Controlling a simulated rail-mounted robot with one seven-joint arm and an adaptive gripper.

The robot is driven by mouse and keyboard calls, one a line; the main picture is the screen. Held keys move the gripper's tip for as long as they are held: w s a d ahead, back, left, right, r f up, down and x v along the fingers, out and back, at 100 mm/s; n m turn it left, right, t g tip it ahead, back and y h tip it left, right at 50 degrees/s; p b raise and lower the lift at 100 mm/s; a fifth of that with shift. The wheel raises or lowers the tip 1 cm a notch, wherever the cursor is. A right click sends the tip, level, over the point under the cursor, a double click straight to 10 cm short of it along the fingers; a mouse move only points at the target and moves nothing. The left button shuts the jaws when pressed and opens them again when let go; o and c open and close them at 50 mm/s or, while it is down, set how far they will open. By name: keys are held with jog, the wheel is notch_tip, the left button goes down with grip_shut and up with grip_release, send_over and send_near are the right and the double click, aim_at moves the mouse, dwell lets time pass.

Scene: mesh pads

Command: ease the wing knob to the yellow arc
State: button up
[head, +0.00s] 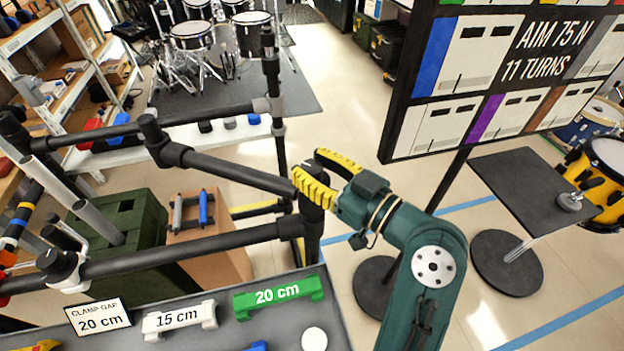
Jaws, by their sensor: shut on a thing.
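My gripper (312,178) has ribbed yellow fingers and reaches in from the right to the near right corner of a black tube rack (232,172). The fingers are closed around a black part at the top of the upright post (312,235), where the wing knob is. The fingers hide most of the knob, so its wings and angle cannot be made out. I cannot pick out the yellow arc from the yellow fingers in this view.
A grey tray (190,339) at the front holds a white 15 cm block (180,320), a green 20 cm block (278,296) and a "CLAMP GAP 20 cm" card (98,316). A sign board (400,128) reading "AIM 75 N, 11 TURNS" stands right. Rack tubes run left of my gripper.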

jog(key=shift+n+g+y+b, duration=0.65)
jog(key=shift+n+g+y, duration=0.9)
jog(key=shift+g, duration=0.65)
jog(key=shift+n, duration=0.25)
jog(key=shift+f, duration=0.1)
jog(key=o, duration=1.2)
jog(key=v, duration=1.2)
jog(key=shift+w+a+r, duration=0.1)
jog(key=shift+w+r, duration=0.1)
jog(key=shift+r, duration=0.05)
